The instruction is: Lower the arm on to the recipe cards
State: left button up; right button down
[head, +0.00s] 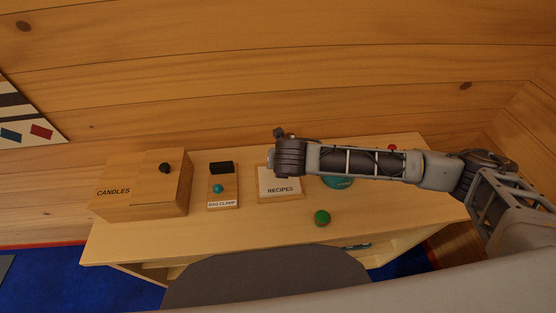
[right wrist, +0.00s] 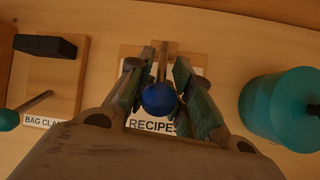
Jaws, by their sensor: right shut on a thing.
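The recipe stand, a wooden board with a white card area labelled RECIPES (head: 276,185), lies on the desk; it also shows behind my fingers in the right wrist view (right wrist: 130,52). A blue ball knob (right wrist: 159,99) sits on a thin arm (right wrist: 163,58) over the board. My right gripper (right wrist: 157,76) is shut on the blue knob, one finger on each side. In the head view my right forearm and wrist cover the top of the stand and hide the knob. How far the arm stands above the cards is unclear. My left gripper is not in view.
Left of the stand is a bag clamp board (head: 222,196) with a black block and teal ball, then a CANDLES box (head: 140,195). A teal canister (right wrist: 283,108) stands close on the right. A green ball (head: 322,217) lies in front. The desk's front left is clear.

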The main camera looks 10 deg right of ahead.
jog(key=c, duration=1.6)
grip_release()
jog(key=shift+s, duration=0.15)
jog(key=shift+o, duration=1.4)
jog(key=shift+s, duration=0.2)
jog(key=shift+w, duration=0.2)
jog(key=v, duration=1.2)
